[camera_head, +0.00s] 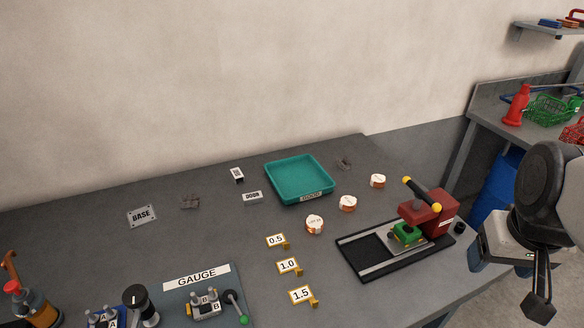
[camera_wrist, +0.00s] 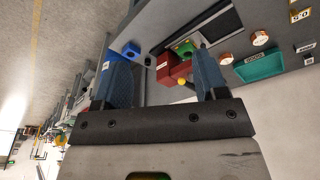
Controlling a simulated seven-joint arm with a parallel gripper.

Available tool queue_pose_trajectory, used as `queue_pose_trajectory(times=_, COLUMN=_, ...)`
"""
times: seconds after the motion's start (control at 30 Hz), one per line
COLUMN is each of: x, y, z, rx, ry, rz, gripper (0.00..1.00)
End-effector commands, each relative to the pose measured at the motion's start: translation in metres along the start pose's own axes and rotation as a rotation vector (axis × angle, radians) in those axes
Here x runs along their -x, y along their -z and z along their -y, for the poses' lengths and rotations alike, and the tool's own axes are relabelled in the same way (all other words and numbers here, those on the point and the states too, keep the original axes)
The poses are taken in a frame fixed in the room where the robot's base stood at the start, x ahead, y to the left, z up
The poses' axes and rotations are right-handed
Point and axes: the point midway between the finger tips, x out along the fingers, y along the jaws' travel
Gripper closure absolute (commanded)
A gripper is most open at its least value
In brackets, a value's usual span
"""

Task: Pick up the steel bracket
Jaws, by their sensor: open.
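No part is labelled as the steel bracket. Two small dark grey metal pieces lie on the grey table: one grey piece (camera_head: 190,202) is left of centre, and another grey piece (camera_head: 344,163) is right of the teal tray. I cannot tell which is the bracket. My gripper (camera_head: 537,290) is at the far right, beyond the table's right edge and away from both pieces. In the wrist view my gripper (camera_wrist: 158,52) shows two blue-grey fingers spread wide, with nothing held between them.
A teal tray (camera_head: 301,198) stands at the back centre. Number tags (camera_head: 288,266), a gauge board (camera_head: 196,275) and a BASE plate (camera_head: 142,216) lie on the table.

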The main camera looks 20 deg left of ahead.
Motion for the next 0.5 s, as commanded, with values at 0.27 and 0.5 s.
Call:
queue_pose_trajectory(times=0.27, x=-0.006, y=0.070, z=0.031, rx=0.261, ry=0.025, rz=0.024, gripper=0.34)
queue_pose_trajectory(times=0.5, x=-0.017, y=0.126, z=0.067, rx=0.489, ry=0.047, rz=0.039, gripper=0.34)
